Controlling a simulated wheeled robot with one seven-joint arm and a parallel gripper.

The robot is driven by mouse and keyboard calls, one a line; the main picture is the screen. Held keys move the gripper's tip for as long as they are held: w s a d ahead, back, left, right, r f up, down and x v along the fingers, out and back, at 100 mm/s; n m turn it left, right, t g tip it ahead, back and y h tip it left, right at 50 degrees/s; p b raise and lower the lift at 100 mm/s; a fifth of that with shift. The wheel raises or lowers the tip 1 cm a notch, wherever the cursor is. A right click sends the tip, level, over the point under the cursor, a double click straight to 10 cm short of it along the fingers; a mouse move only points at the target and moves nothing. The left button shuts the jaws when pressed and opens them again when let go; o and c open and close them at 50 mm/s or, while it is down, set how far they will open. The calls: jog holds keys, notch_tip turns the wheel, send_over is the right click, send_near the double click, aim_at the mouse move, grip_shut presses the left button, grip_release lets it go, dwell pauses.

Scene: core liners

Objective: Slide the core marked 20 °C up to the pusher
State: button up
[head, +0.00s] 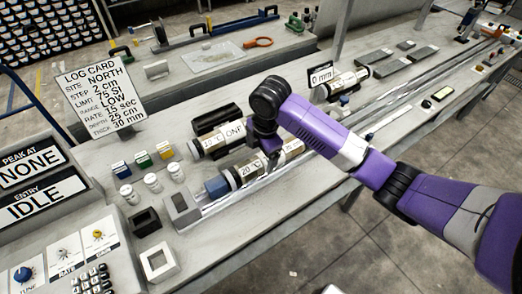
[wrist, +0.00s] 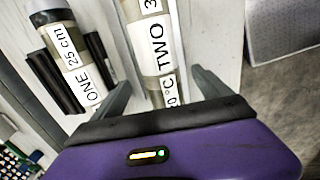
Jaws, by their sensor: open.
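The core marked 20 °C (head: 240,178) lies on a long rail track (head: 225,203). In the wrist view the core (wrist: 152,50), labelled TWO, runs between my gripper's two fingers (wrist: 160,92). My gripper (head: 270,146) is open and straddles the core from above; the head view partly hides its fingers behind my wrist. A blue cylinder (head: 216,187) sits at the core's left end. A grey block (head: 181,208) stands at the left end of the track. I cannot tell which of these is the pusher, or whether the blue piece touches the core.
Another core (head: 220,137), marked 22 °C and ONE, lies on a dark cradle behind; it also shows in the wrist view (wrist: 72,60). Small jars (head: 152,182) and coloured blocks stand left of the track. A log card (head: 100,95) stands behind. The track's right part is long.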

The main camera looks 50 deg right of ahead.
aim_at(259, 159)
jog(key=shift+w+d+f+p, duration=0.1)
jog(key=shift+w+f+p, duration=0.15)
jog(key=shift+f, duration=1.3)
jog(key=shift+w+f+p, duration=0.1)
jog(key=shift+w+f, duration=0.15)
jog(key=shift+f, duration=1.3)
grip_shut()
